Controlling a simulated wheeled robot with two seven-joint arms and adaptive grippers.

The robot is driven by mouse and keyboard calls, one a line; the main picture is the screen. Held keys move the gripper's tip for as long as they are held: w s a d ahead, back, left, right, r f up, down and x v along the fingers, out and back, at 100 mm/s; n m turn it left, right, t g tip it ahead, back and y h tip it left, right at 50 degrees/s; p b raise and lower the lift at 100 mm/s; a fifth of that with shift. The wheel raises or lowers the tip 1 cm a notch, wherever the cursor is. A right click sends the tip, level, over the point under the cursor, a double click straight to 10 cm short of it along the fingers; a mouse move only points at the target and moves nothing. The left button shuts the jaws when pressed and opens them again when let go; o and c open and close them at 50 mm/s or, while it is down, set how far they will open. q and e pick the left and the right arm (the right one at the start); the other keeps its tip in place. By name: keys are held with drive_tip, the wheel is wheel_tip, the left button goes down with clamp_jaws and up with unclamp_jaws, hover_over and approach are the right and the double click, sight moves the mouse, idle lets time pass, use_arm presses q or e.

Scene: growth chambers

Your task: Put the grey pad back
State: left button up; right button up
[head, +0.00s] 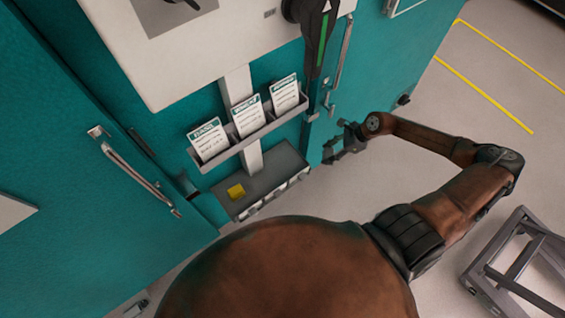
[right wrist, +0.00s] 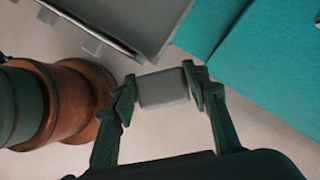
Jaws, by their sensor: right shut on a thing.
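The grey pad (right wrist: 163,88) is a small light-grey block in the right wrist view. My right gripper (right wrist: 160,92) is shut on it, with one finger on each side. In the head view my right gripper (head: 334,154) is just right of the grey tray (head: 278,165), in front of the teal chamber; the pad cannot be made out clearly there. The tray's edge also shows at the top of the right wrist view (right wrist: 152,45), apart from the pad. My left gripper is out of view.
A rack (head: 255,137) with three cards hangs above the tray. Teal doors with handles (head: 140,172) flank it. A grey metal frame (head: 510,265) stands on the floor at the right. The floor between is open, with yellow lines (head: 485,95) farther back.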

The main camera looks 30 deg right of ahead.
drive_tip(key=w+a+f, duration=0.1)
drive_tip(key=w+a, duration=0.2)
drive_tip(key=a, duration=0.1)
drive_tip(key=w+a+f+b, duration=0.1)
drive_tip(key=w+a, duration=0.3)
drive_tip(key=a, duration=0.1)
drive_tip(key=w+a+f, duration=0.1)
drive_tip(key=w+a, duration=0.3)
drive_tip(key=a, duration=0.1)
drive_tip(key=shift+w, duration=0.1)
drive_tip(key=shift+f+b, duration=0.5)
drive_tip(key=shift+f, duration=1.55)
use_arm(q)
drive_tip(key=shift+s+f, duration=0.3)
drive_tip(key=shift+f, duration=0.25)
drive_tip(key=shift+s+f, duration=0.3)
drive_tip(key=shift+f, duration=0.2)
use_arm(e)
drive_tip(key=o, duration=1)
drive_tip(key=shift+r, duration=0.1)
use_arm(q)
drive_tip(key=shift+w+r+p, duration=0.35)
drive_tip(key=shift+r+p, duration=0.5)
drive_tip(key=shift+p, duration=0.1)
use_arm(e)
drive_tip(key=v, duration=1.2)
